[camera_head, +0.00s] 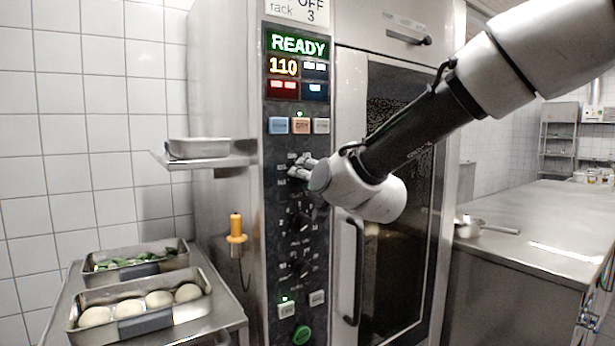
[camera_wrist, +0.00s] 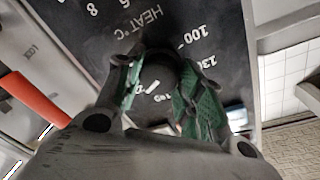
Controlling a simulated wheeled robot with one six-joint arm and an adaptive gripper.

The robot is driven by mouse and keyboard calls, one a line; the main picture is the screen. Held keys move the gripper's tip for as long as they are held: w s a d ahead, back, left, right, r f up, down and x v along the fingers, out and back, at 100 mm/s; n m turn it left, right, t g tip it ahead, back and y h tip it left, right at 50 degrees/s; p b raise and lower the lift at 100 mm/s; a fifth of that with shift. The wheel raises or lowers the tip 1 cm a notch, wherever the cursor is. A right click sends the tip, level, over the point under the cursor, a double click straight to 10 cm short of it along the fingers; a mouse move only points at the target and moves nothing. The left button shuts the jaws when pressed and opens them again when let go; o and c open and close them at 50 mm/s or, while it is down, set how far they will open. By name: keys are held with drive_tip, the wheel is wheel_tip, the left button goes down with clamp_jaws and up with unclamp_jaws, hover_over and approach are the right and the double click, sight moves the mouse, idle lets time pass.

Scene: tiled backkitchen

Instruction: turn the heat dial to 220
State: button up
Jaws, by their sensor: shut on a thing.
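The heat dial (camera_wrist: 158,70) is a dark round knob on the black panel, with "HEAT °C" and numbers such as 100 and 130 around it in the wrist view. My gripper (camera_wrist: 160,84) is shut on this dial, its green-padded fingers on either side of the knob. In the head view my gripper (camera_head: 299,169) reaches the panel below a row of three buttons, and its fingers hide the dial there. The oven display (camera_head: 284,67) shows READY in green and 110 in orange. The dial's exact pointer setting is hard to read.
More dials (camera_head: 302,222) sit lower on the panel. The oven door handle (camera_head: 353,272) is close below my wrist. A shelf with a metal pan (camera_head: 198,148) juts out left. Trays of dough balls (camera_head: 158,299) and greens stand at lower left; a steel counter (camera_head: 540,225) is right.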

idle(0.4)
drive_tip(key=o, duration=1)
drive_tip(key=shift+o, duration=0.2)
drive_tip(key=v, duration=1.2)
